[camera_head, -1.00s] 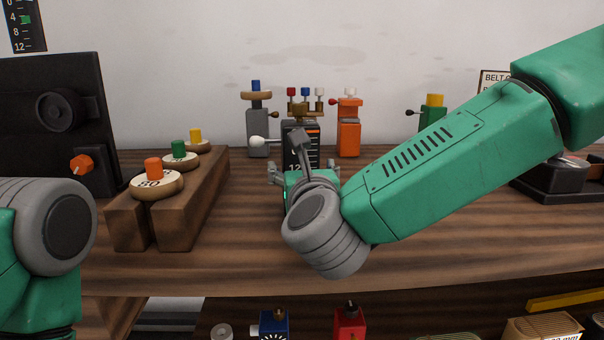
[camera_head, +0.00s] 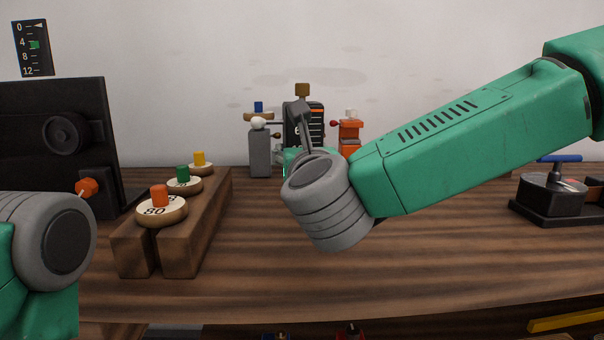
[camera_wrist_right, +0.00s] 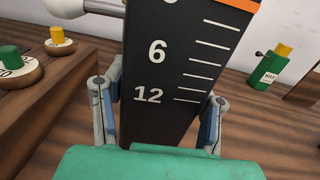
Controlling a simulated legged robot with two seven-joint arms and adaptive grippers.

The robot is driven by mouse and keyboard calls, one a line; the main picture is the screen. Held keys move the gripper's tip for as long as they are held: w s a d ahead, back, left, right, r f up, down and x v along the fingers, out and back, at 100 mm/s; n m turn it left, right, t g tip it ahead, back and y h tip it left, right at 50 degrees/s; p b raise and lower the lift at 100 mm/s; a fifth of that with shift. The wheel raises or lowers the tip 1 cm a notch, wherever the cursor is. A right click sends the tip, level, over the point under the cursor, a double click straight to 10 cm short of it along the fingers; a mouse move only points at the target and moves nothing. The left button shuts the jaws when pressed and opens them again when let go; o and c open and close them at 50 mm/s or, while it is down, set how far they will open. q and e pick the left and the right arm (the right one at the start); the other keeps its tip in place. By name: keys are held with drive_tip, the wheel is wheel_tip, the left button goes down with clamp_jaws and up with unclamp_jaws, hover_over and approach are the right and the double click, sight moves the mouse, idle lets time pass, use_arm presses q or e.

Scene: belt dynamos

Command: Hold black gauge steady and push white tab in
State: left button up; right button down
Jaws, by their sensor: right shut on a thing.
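The black gauge (camera_head: 317,113), with an orange line, white marks and a brass knob on top, is upright at the back middle of the bench. In the right wrist view, the gauge (camera_wrist_right: 165,75) stands between the two fingers of my right gripper (camera_wrist_right: 160,103), which is shut on it. In the head view my right wrist hides the gauge's lower part. The white tab (camera_head: 258,124) is a round knob sticking out to the gauge's left. It shows with its rod in the right wrist view (camera_wrist_right: 66,6). My left arm is at the lower left; its gripper is out of view.
A wooden block (camera_head: 190,235) with several numbered discs stands left, beside a black panel (camera_head: 60,125) with an orange knob. A grey device (camera_head: 260,152) and an orange device (camera_head: 349,133) stand behind. A black device (camera_head: 552,195) sits right. The front bench is clear.

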wheel_tip(320, 180, up, 2)
drive_tip(key=shift+d+r, duration=0.1)
drive_tip(key=shift+r, duration=0.1)
idle(0.7)
drive_tip(key=shift+f, duration=0.15)
wheel_tip(320, 180, down, 8)
drive_tip(key=b, duration=0.8)
drive_tip(key=shift+f, duration=0.25)
drive_tip(key=shift+f, duration=0.15)
drive_tip(key=shift+f+b, duration=0.35)
drive_tip(key=shift+b, duration=0.15)
drive_tip(key=shift+f+b, duration=0.2)
drive_tip(key=shift+b, duration=0.15)
idle(0.6)
drive_tip(key=shift+f, duration=0.1)
